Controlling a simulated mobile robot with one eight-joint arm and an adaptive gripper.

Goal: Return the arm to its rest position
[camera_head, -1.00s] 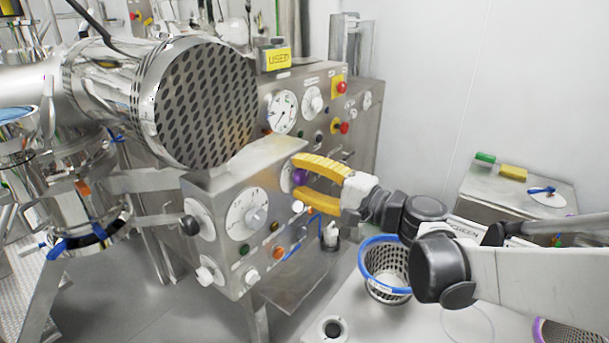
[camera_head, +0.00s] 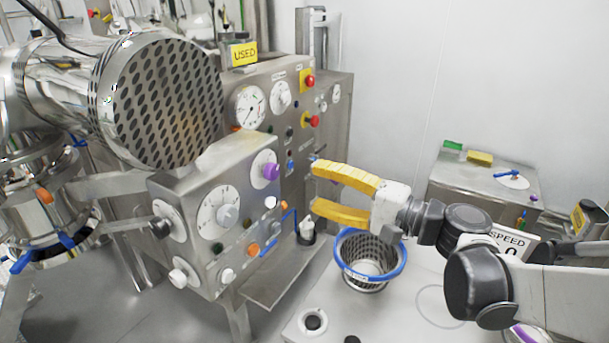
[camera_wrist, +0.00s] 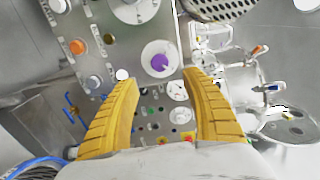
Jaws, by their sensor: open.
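My gripper (camera_head: 316,190) has two yellow fingers, spread apart with nothing between them. In the head view it is in the air to the right of the steel control box (camera_head: 225,220), apart from it. In the wrist view my gripper (camera_wrist: 163,88) points toward the panel, with the purple knob (camera_wrist: 159,62) seen between and beyond the fingertips. The purple knob also shows in the head view (camera_head: 271,171), on a white dial. My arm reaches in from the right edge.
A blue-rimmed mesh basket (camera_head: 366,277) stands on the pale surface below my gripper. A large perforated steel drum (camera_head: 165,100) is at upper left. A taller panel (camera_head: 300,125) with gauges and red buttons stands behind. A steel cabinet (camera_head: 465,190) is at right, before a bare wall.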

